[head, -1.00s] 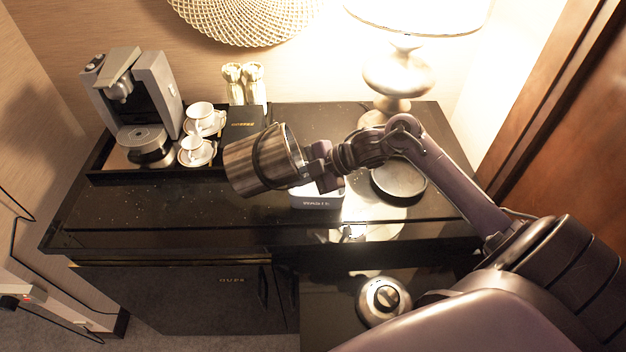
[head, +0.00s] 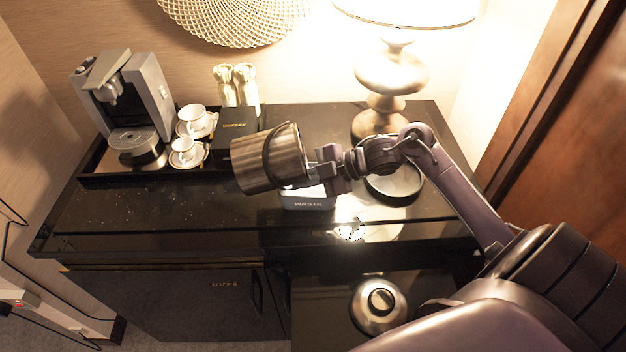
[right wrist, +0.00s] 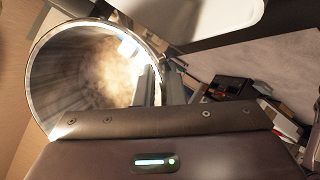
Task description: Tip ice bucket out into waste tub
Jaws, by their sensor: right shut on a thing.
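The metal ice bucket (head: 268,163) is held in the air over the counter by my right gripper (head: 312,172), which is shut on its wall at the rim. The bucket is tilted, its mouth towards the upper right and its base to the lower left. In the right wrist view I look into the bucket (right wrist: 85,75); its inside is bright and blurred, and I cannot tell what is in it. The white waste tub (head: 308,202), marked WASTE, stands on the counter below and right of the bucket, partly hidden by the gripper. My left gripper is not in view.
A coffee machine (head: 130,100), cups (head: 195,121) and a black box (head: 237,128) fill the tray at the left. A lamp (head: 390,75) stands behind my right arm, near a round dish (head: 395,185). A lidded metal pot (head: 378,303) sits low in front. The counter's left front is clear.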

